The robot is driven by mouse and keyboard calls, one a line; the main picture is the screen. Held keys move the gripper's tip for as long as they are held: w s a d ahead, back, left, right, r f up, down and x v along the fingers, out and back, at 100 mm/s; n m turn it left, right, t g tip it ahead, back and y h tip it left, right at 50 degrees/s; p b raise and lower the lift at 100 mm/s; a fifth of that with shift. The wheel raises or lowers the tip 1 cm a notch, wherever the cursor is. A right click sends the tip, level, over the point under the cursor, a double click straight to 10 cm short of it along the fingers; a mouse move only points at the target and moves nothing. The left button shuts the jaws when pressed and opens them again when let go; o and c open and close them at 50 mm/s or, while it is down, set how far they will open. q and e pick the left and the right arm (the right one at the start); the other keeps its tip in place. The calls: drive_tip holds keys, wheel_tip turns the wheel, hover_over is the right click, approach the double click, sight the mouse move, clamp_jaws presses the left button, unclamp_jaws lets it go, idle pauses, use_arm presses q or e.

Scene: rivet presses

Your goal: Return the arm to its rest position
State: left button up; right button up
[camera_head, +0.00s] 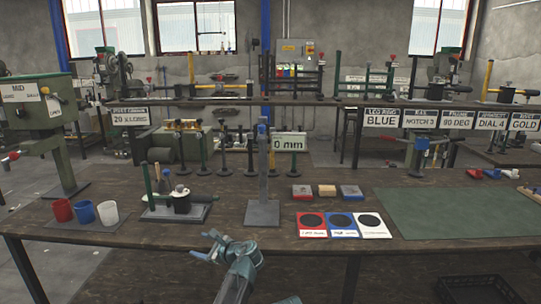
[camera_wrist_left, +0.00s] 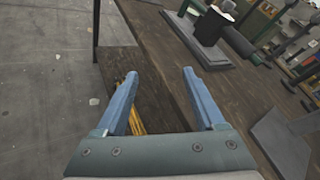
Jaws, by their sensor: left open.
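My left gripper (camera_head: 224,245) is low in front of the table's front edge in the head view, pointing up toward the wooden table (camera_head: 290,225). In the left wrist view its two blue fingers (camera_wrist_left: 160,95) are spread wide with nothing between them. Behind them show the table edge, the concrete floor and a yellow thing (camera_wrist_left: 136,115) partly hidden by the left finger.
On the table stand red (camera_head: 62,210), blue and white cups, a small press (camera_head: 178,205), a grey post (camera_head: 262,180), three coloured cards (camera_head: 343,225) and a green mat (camera_head: 465,212). A black crate (camera_head: 478,290) lies low at bottom right.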

use_arm(q)
drive_tip(key=s+a+f+n+g+h, duration=0.1)
drive_tip(key=s+f+n+g+h, duration=0.5)
drive_tip(key=s+f+n, duration=0.75)
drive_tip(key=s+d+f+n+g+h, duration=0.2)
drive_tip(key=s+d+n+h, duration=0.35)
drive_tip(key=s, duration=0.65)
drive_tip(key=s+d+m+g+y, duration=0.1)
drive_tip(key=s+d+m, duration=0.35)
drive_tip(key=d, duration=0.75)
wheel_tip(320, 180, up, 17)
drive_tip(key=s+n+p, duration=0.1)
drive_tip(key=p, duration=1.6)
drive_tip(key=shift+a+r, duration=0.15)
